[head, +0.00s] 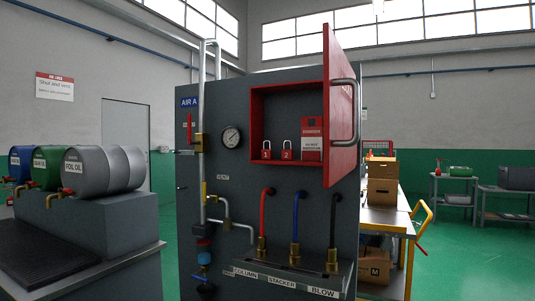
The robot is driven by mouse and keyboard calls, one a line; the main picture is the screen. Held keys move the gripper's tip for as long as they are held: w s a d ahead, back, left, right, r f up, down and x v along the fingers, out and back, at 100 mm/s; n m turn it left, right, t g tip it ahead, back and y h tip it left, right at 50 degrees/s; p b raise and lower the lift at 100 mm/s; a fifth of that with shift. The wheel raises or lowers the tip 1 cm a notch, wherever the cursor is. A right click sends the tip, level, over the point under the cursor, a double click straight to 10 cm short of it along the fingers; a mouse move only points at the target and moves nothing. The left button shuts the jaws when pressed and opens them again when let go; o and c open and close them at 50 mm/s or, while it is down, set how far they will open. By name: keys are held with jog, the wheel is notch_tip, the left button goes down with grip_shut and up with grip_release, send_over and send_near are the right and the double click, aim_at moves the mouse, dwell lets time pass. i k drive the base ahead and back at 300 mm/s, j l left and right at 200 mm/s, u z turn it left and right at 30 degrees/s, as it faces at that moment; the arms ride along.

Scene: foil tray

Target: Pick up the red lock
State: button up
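Two red locks with metal shackles stand side by side in an open red box (257,110) on a dark grey panel. The left lock (266,154) is marked 1 and the right lock (287,154) is marked 2. A red and white danger tag (312,138) is in the box, just right of the locks. The box's red door (342,100) is swung open on the right side and has a metal handle. My gripper is not in view.
The panel (225,180) carries a gauge (231,137), a pipe with a red valve handle, and hoses below the box. A table with cardboard boxes (382,180) is behind at the right. Green floor shows at the right.

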aim_at(266, 155)
jog(key=i+j+z, duration=0.1)
jog(key=j, duration=0.25)
jog(key=i+j+z, duration=0.1)
jog(key=i+j, duration=0.15)
jog(key=j, duration=0.15)
jog(key=i+j, duration=0.15)
jog(key=j, duration=0.2)
jog(key=i+j+z, duration=0.15)
jog(key=j, duration=0.25)
jog(key=i+j+z, duration=0.1)
jog(key=j, duration=0.3)
